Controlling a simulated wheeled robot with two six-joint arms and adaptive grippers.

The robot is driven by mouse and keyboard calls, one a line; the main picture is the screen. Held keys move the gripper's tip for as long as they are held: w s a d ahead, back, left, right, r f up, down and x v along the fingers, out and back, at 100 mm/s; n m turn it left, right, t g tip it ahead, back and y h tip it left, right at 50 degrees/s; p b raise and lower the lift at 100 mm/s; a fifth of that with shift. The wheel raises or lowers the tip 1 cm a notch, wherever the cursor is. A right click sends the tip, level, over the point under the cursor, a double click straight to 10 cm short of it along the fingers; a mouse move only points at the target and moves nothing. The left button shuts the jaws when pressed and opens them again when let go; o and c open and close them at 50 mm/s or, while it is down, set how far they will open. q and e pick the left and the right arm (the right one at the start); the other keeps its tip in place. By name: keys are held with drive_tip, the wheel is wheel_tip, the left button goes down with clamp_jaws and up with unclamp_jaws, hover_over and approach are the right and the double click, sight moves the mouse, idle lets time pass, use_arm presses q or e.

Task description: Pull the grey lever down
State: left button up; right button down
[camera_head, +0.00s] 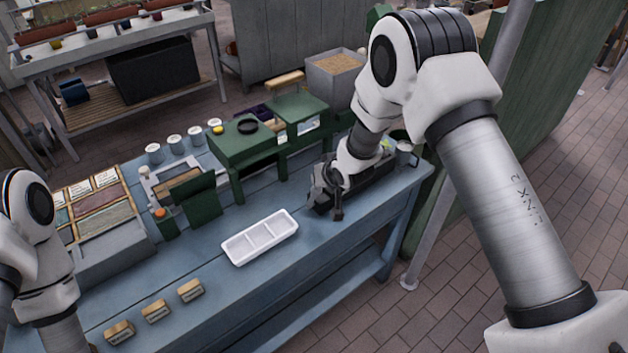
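I cannot make out a grey lever; my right arm covers part of the bench's right end, so it may be hidden there. My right gripper (329,207) points down over the right part of the blue bench (330,240), beside a dark, low device (372,190). The gripper is small and dark here, and I cannot tell whether it is open or shut or touching the device. My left arm shows at the left edge, but its gripper is out of view.
A white compartment tray (260,237) lies left of my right gripper. Green machines (240,147) stand behind it. Several small labelled blocks (156,311) line the front left. A sectioned box (100,205) stands at left. A grey post (430,235) rises at right.

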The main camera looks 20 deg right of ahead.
drive_tip(key=s+d+f+t+y+b, duration=0.2)
drive_tip(key=s+f+t+b, duration=0.5)
drive_tip(key=b, duration=1.3)
drive_tip(key=shift+s+d+f+m+t, duration=0.25)
drive_tip(key=shift+s+d+m+t, duration=0.2)
drive_tip(key=shift+s+t, duration=0.3)
drive_tip(key=shift+s+f, duration=0.1)
drive_tip(key=shift+f, duration=0.1)
drive_tip(key=shift+r, duration=0.1)
wheel_tip(320, 180, up, 4)
drive_tip(key=w+p, duration=0.2)
drive_tip(key=p, duration=0.1)
drive_tip(key=d+b+v, duration=0.1)
drive_tip(key=v, duration=0.9)
drive_tip(key=shift+d+f+b, duration=0.25)
drive_tip(key=shift+f+b, duration=0.05)
drive_tip(key=shift+f, duration=0.1)
